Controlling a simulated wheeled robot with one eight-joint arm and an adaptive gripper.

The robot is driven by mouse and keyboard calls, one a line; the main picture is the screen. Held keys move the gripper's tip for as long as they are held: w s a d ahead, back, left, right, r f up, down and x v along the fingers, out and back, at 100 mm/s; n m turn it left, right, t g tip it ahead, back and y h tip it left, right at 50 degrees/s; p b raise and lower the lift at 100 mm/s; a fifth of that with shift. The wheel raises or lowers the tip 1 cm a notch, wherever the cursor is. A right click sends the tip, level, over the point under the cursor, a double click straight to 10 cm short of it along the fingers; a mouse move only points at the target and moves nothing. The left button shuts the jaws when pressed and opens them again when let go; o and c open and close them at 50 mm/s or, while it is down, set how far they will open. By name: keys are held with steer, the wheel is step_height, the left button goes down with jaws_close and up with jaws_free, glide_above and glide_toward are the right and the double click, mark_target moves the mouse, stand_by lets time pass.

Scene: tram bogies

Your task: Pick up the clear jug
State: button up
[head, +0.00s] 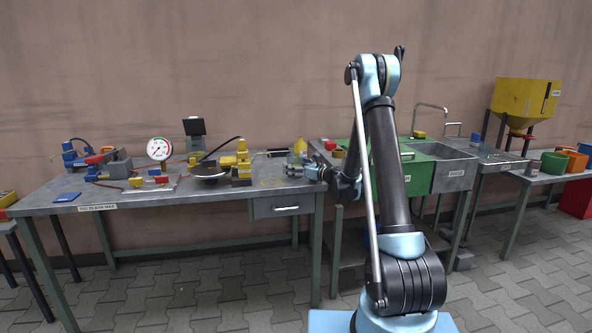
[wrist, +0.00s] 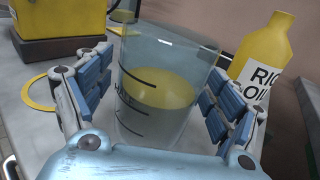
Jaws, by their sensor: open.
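The clear jug (wrist: 165,85) stands upright on the grey bench top in the wrist view. It has dark level marks on its side, and yellow shows inside or through it. My gripper (wrist: 158,78) is open, with one blue-padded finger on the left of the jug and the other on its right. A gap shows at the left pad; whether the right pad touches cannot be told. The jug's lower part is partly hidden by my gripper. In the head view my gripper (head: 310,172) is low over the right end of the long bench, and the jug is hard to make out.
A yellow oil bottle (wrist: 264,52) stands close behind the right finger. A yellow machine (wrist: 60,18) is at the back left, with a yellow ring (wrist: 38,92) on the bench. A green-sided sink unit (head: 425,165) stands right of the bench.

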mark_target(294, 155)
steer(key=shift+w+a, duration=0.1)
steer(key=shift+c, duration=0.6)
steer(key=c, duration=1.1)
steer(key=shift+r, duration=0.2)
steer(key=shift+r, duration=4.7)
